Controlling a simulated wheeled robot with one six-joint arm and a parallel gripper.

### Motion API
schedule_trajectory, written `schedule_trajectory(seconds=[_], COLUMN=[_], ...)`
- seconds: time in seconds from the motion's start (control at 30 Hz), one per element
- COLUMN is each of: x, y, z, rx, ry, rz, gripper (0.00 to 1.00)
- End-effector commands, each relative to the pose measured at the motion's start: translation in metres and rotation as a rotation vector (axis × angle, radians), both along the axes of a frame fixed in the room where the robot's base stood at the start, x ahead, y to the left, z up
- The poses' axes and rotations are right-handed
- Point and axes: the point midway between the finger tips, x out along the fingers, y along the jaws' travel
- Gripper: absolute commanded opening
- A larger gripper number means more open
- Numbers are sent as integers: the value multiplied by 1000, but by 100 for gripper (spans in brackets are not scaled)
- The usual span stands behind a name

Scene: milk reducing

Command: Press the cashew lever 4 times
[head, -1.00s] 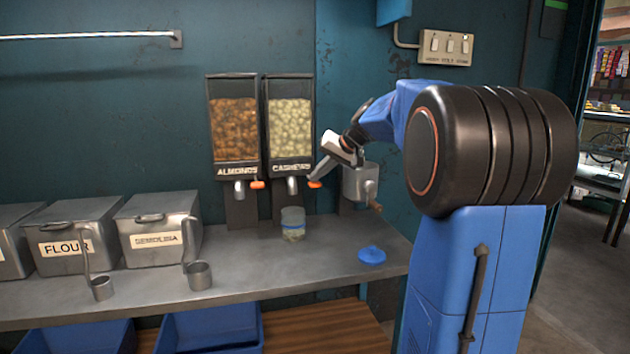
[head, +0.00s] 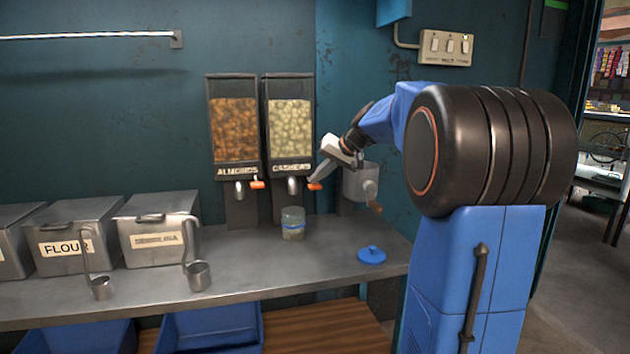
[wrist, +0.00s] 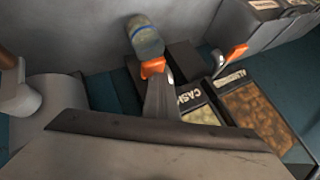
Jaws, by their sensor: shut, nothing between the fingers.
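The cashew dispenser (head: 290,128) hangs on the wall, full of pale nuts, with its label at the bottom. Its orange-tipped lever (head: 314,186) sticks out to the right of the metal spout (head: 292,186). My gripper (head: 317,180) is shut and empty, its tip at the lever; I cannot tell if they touch. In the wrist view the orange lever tip (wrist: 153,68) shows right at the end of the finger. A clear jar (head: 292,224) with a blue band stands on the counter below the spout; it also shows in the wrist view (wrist: 145,38).
The almond dispenser (head: 234,128) with its own orange lever (head: 257,184) is just left. A metal grinder (head: 360,184) is right of my gripper. A blue lid (head: 371,255) lies on the counter (head: 255,268). Flour (head: 62,240) and semolina (head: 158,229) bins stand left.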

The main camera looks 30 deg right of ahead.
Motion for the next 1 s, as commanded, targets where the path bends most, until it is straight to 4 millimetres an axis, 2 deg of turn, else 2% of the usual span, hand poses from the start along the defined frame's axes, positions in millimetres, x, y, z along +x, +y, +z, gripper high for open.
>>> schedule_trajectory(seconds=[0.27,0.8,1.0], x=[0,0,0], y=[0,0,0], z=[4,30,33], rx=[0,0,0], ry=[1,1,1], rz=[2,1,1], gripper=[0,0,0])
